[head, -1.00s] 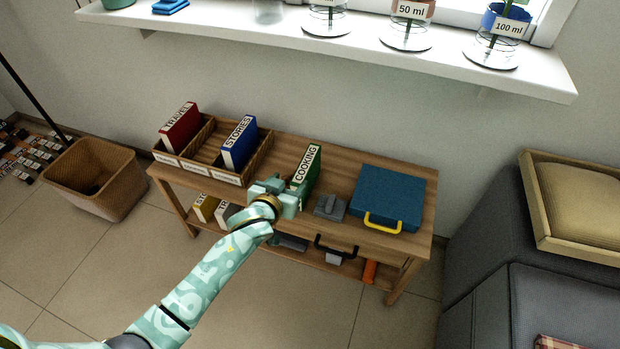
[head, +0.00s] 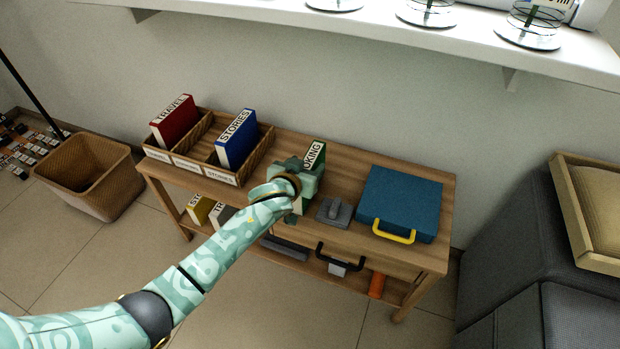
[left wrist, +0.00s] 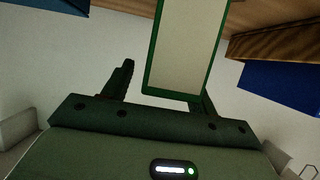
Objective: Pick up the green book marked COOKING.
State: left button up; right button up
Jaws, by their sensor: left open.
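The green book marked COOKING (head: 316,153) stands upright on the wooden table, with its spine label partly hidden behind my left gripper (head: 300,182). In the left wrist view the book (left wrist: 185,45) shows its pale face with a green border, its end reaching in between the two dark fingers. The left finger stands apart from the book with a gap. The right finger is partly hidden by the book, so I cannot tell whether it touches. My left gripper is open. My right gripper is not in view.
A wooden divided rack (head: 240,181) left of the gripper holds a red TRAVEL book (head: 173,122) and a blue STORIES book (head: 236,140). A grey block-like object (head: 335,213) and a blue case (head: 402,200) with a yellow handle lie to the right. A white windowsill (head: 400,35) overhangs behind.

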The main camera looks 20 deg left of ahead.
pick_arm(q)
jog(key=shift+w, duration=0.1)
grip_shut()
jog(key=shift+r, duration=0.2)
